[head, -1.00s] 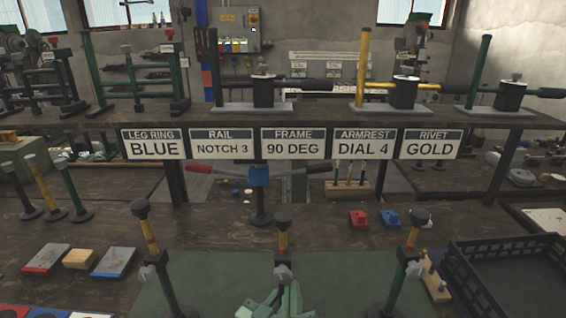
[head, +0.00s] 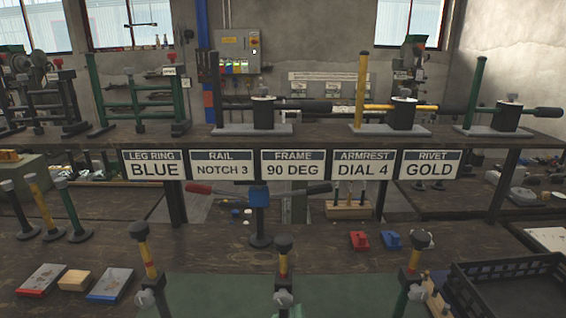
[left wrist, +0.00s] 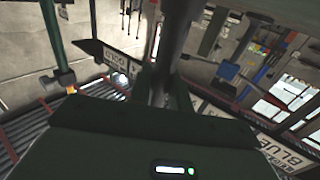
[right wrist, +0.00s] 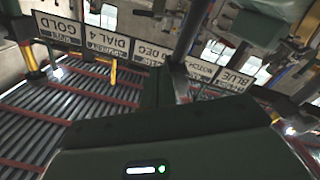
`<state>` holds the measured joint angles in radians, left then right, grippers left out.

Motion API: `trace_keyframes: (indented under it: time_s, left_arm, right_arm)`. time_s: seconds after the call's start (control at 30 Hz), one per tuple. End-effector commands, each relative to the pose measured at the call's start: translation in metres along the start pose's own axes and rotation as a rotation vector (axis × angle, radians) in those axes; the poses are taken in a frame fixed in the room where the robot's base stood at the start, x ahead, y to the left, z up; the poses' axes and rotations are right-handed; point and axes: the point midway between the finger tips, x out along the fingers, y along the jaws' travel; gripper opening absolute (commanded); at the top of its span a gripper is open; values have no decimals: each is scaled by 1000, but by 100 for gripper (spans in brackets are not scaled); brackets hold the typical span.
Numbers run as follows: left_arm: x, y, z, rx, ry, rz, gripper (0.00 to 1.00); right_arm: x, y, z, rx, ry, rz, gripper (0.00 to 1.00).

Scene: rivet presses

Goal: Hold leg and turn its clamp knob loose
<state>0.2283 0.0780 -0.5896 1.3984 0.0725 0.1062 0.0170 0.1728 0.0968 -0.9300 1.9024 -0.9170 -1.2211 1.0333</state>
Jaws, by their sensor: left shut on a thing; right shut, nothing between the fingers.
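Three upright legs stand at the front of the bench in the head view: a left one (head: 148,262), a middle one (head: 283,265) and a right one (head: 413,262). Each has a dark cap, a yellow section and a grey clamp knob, such as the middle knob (head: 283,298). Neither gripper shows in the head view. In the left wrist view, my left gripper (left wrist: 164,88) is shut on a dark grey post; which leg it is, I cannot tell. In the right wrist view, my right gripper (right wrist: 168,88) is shut and empty, near a dark post (right wrist: 190,30). Its contact with any knob is hidden.
A black crate (head: 463,300) stands at the right front. Red and blue blocks (head: 391,240) lie behind the right leg. Flat pieces (head: 110,284) lie at the left. A blue fixture with red and black handles (head: 259,198) stands behind the middle leg, below the signs (head: 293,164).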

Motion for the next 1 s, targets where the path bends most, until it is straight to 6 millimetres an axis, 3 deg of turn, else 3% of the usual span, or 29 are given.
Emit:
trace_keyframes:
  time_s: [0.17, 0.6, 1.0]
  left_arm:
    - [-1, 0, 2, -2, -5, -1, 0]
    - [-1, -1, 2, -3, -4, -1, 0]
    - [-1, -1, 2, -3, -3, -2, 0]
  right_arm:
    - [-4, 0, 3, -1, -3, -3, 0]
    - [-57, 0, 4, -2, -6, -4, 0]
    - [-56, 2, -1, -7, 14, 4, 0]
